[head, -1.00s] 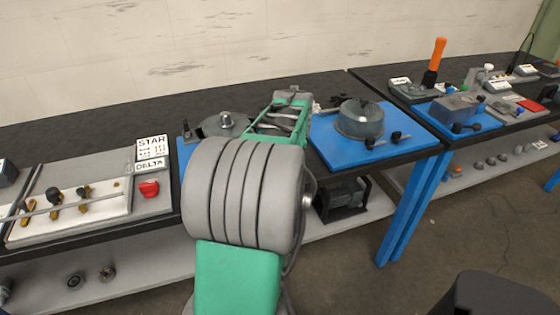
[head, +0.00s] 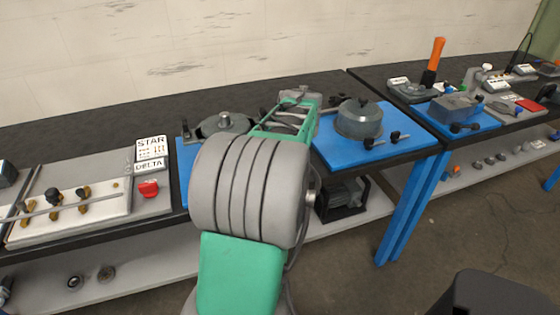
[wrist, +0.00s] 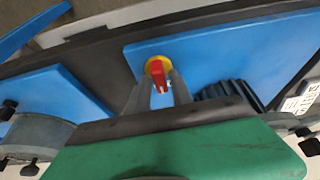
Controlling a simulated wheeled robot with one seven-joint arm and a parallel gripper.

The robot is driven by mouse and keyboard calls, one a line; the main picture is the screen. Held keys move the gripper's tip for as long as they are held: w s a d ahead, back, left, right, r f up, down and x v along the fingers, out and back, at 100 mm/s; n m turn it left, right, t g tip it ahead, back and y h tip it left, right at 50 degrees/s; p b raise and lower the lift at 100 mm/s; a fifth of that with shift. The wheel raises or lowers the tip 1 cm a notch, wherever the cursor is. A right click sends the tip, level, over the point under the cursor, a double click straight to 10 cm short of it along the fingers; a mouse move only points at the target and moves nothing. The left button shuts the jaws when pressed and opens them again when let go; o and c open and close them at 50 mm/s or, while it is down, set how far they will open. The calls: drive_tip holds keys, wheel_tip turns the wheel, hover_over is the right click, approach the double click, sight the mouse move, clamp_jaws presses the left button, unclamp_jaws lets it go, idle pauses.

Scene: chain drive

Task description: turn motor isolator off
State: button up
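The motor isolator (wrist: 158,72) shows in the wrist view as a red handle on a round yellow plate, set on a blue board (wrist: 215,55). My gripper (wrist: 160,82) is open, with one grey finger on each side of the red handle. I cannot tell whether either finger touches it. In the head view my own arm hides the isolator and the fingertips.
A dark ribbed part (wrist: 228,92) stands close to the right finger. In the head view a blue board with a round grey housing (head: 359,119) lies right of my arm. A STAR/DELTA panel (head: 150,145) with a red knob (head: 148,188) lies left.

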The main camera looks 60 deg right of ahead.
drive_tip(key=shift+o, duration=1)
drive_tip(key=v, duration=0.7)
drive_tip(key=shift+r, duration=0.4)
drive_tip(key=shift+s+a, duration=0.1)
